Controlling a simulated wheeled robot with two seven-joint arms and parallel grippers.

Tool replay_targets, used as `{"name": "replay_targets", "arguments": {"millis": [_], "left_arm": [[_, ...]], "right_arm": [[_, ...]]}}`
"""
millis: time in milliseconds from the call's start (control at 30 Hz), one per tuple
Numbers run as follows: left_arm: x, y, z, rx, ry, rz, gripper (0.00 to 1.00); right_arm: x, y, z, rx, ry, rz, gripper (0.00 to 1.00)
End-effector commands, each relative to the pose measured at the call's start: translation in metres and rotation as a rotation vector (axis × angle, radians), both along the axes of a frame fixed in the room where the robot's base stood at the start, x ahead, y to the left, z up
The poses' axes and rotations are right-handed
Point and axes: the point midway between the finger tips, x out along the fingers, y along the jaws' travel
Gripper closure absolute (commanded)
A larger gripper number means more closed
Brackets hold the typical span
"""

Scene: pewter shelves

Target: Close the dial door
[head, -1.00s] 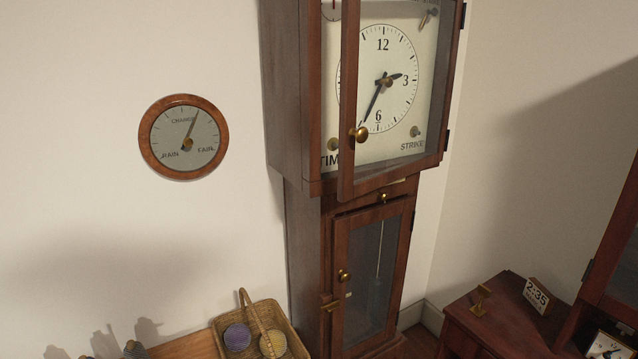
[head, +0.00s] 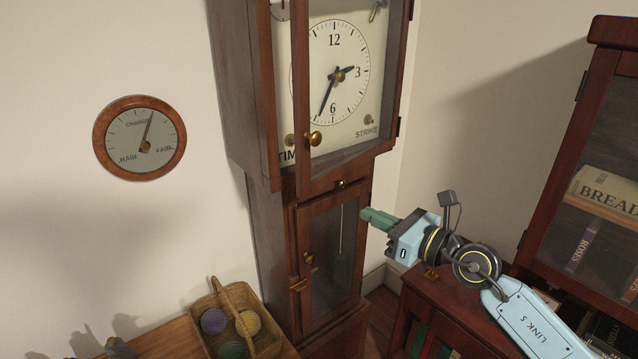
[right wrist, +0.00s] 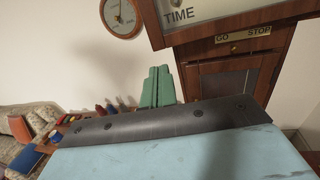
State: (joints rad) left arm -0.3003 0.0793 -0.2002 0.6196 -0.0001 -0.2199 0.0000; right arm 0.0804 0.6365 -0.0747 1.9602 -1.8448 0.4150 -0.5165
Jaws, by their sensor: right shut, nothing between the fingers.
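The tall brown clock (head: 262,215) stands against the wall. Its glazed dial door (head: 301,95), with a brass knob (head: 313,138), stands ajar in front of the white dial (head: 338,75). Its hinges are on the right and its free edge is swung out at the left. My right gripper (head: 378,218) is shut and empty, right of the clock's lower part in the picture and below the dial door. In the right wrist view its green fingers (right wrist: 157,87) are together, and the clock's hood shows above and right of them. My left gripper is not in view.
The clock's lower glazed door (head: 332,262) has its own brass knob. A basket of yarn balls (head: 262,318) stands at lower left. A low cabinet (head: 455,310) and a bookcase (head: 565,150) stand at right. A round barometer (head: 140,138) hangs on the left wall.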

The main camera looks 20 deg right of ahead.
Motion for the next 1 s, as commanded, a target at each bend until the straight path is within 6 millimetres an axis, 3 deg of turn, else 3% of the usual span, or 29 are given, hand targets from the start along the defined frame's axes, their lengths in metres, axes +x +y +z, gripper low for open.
{"name": "replay_targets", "arguments": {"millis": [167, 700, 1000], "left_arm": [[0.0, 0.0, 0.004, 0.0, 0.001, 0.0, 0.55], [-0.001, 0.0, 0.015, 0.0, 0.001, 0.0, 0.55], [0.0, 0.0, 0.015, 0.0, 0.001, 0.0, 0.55]], "right_arm": [[0.006, 0.007, 0.011, -0.05, -0.033, 0.005, 1.0], [0.095, 0.061, 0.011, -0.044, -0.03, 0.005, 1.0], [0.117, 0.074, 0.009, -0.044, -0.03, 0.004, 1.0]]}}
